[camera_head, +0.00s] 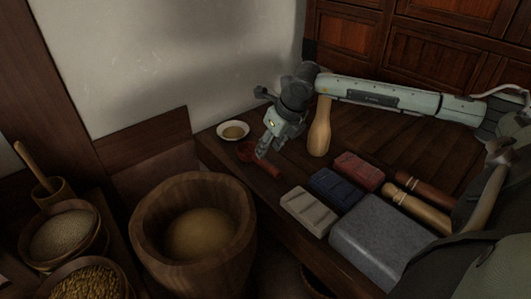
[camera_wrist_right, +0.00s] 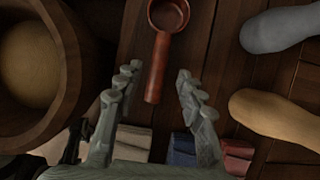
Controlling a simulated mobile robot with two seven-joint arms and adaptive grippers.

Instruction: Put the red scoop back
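The red scoop (camera_head: 268,168) lies on the dark wooden bench near its front edge, its bowl beside a small white dish. In the right wrist view the scoop (camera_wrist_right: 157,70) has its round bowl at the top and its handle pointing down between my fingers. My right gripper (camera_head: 264,152) is over the scoop, partly covering it in the head view. In the wrist view the right gripper (camera_wrist_right: 158,73) is open, with a gap on both sides of the handle and nothing held. My left gripper is not in view.
A white dish (camera_head: 233,130) stands behind the scoop. White (camera_head: 310,210), blue (camera_head: 335,187) and red (camera_head: 359,171) blocks and a grey stone slab (camera_head: 382,242) lie further right. A large wooden mortar (camera_head: 158,245) stands front left, near grain bowls (camera_head: 96,240).

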